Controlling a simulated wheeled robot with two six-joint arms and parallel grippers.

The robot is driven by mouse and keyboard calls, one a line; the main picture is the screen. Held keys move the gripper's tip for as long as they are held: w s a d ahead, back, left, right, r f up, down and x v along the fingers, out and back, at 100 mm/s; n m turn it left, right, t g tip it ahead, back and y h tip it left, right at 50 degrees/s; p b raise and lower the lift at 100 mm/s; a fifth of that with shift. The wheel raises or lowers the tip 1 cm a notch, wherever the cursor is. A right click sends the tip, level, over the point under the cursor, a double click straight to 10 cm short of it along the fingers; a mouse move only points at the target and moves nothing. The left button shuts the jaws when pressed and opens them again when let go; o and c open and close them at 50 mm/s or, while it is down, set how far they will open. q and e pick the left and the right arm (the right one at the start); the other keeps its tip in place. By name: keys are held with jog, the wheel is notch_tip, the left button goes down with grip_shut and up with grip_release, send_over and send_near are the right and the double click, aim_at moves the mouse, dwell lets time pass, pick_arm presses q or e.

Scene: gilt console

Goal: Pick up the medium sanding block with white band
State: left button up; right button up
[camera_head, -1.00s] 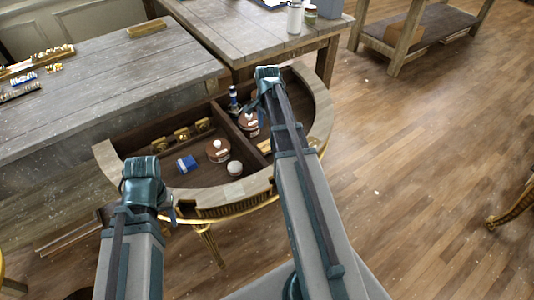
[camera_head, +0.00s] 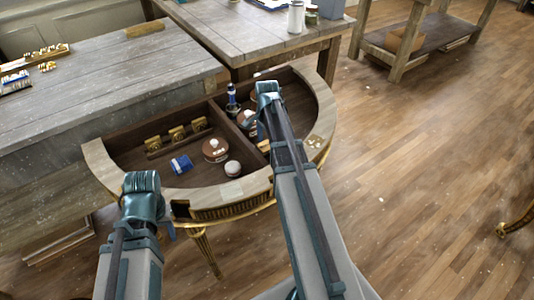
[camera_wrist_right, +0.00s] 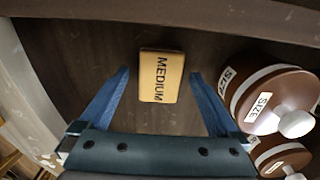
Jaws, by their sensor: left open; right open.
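A tan block (camera_wrist_right: 161,77) marked MEDIUM lies on the dark drawer floor in the right wrist view. No white band shows on its visible face. My right gripper (camera_wrist_right: 160,76) is open, with one blue finger on each side of the block in the picture and gaps between. Whether the fingertips are level with the block or above it I cannot tell. In the head view my right gripper (camera_head: 258,112) is over the right compartment, and its arm hides much of that area. My left gripper (camera_head: 150,203) is open and empty at the console's front left edge.
The half-round console (camera_head: 325,105) has a raised rim and a divider (camera_head: 237,137). Brown lidded jars (camera_wrist_right: 272,100) stand beside the right gripper. The left compartment holds a blue block (camera_head: 181,164), a brown jar (camera_head: 215,150) and a white-topped item (camera_head: 232,168).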

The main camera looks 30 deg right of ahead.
aim_at(267, 145)
jog(key=shift+f, duration=0.65)
pick_arm(q)
jog(key=shift+f, duration=0.55)
pick_arm(e)
jog(key=shift+r, duration=0.1)
grip_shut()
pick_arm(q)
jog(key=shift+r, duration=0.15)
pick_arm(e)
jog(key=shift+r, duration=0.1)
notch_tip(267, 145, up, 10)
jog(key=p, duration=0.9)
jog(key=shift+p, duration=0.4)
pick_arm(q)
notch_tip(267, 145, up, 10)
